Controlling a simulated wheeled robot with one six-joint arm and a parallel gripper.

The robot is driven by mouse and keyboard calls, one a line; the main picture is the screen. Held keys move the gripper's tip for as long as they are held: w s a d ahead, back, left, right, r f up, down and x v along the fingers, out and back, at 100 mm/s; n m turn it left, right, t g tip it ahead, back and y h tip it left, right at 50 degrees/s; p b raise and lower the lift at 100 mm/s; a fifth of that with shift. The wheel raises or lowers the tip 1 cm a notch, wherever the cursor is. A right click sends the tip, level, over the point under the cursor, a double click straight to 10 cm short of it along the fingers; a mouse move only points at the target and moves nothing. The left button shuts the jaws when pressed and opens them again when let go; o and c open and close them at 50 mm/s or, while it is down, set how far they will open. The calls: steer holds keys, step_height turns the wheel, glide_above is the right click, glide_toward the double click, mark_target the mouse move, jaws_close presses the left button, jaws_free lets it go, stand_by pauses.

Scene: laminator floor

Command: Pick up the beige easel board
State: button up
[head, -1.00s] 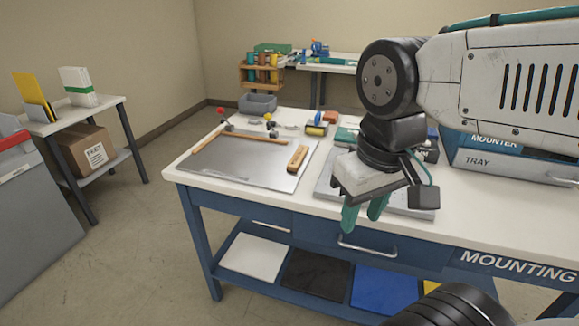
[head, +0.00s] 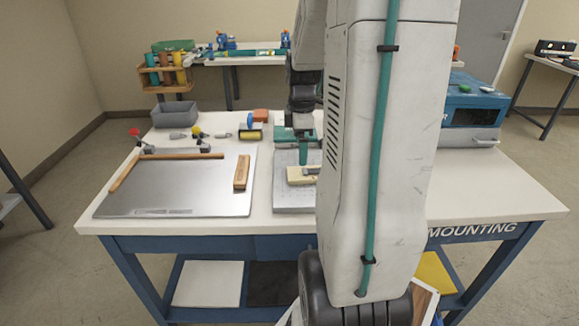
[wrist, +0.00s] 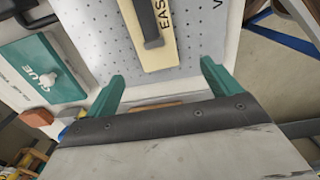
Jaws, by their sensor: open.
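The beige easel board (wrist: 166,55) lies on a grey perforated plate (wrist: 108,45) in the wrist view. It bears dark lettering that starts "EAS", and a dark handle-like piece sits on it. In the head view the board (head: 297,176) shows on the plate (head: 290,203), partly hidden behind my arm. My gripper (wrist: 165,77) is open and empty, its green fingers to either side of the board's near end in the wrist view. In the head view my gripper (head: 303,157) points down by the board; I cannot tell the exact height gap.
A metal sheet (head: 190,190) with a wooden handle block (head: 241,172) lies left on the white table. A teal glue box (wrist: 45,70) is beside the plate. A blue machine (head: 470,112) stands back right. The table's front right is clear.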

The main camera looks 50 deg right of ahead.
mark_target(300, 172)
steer(key=shift+d+f, duration=0.35)
steer(key=shift+d, duration=0.2)
steer(key=shift+d+f, duration=0.1)
steer(key=shift+f, duration=0.25)
steer(key=f, duration=0.4)
steer(key=a+f, duration=0.1)
steer(key=f, duration=0.2)
steer(key=shift+w, duration=0.2)
steer(key=shift+c, duration=0.3)
steer(key=shift+d, duration=0.1)
steer(key=c, duration=1)
steer(key=shift+c, duration=0.2)
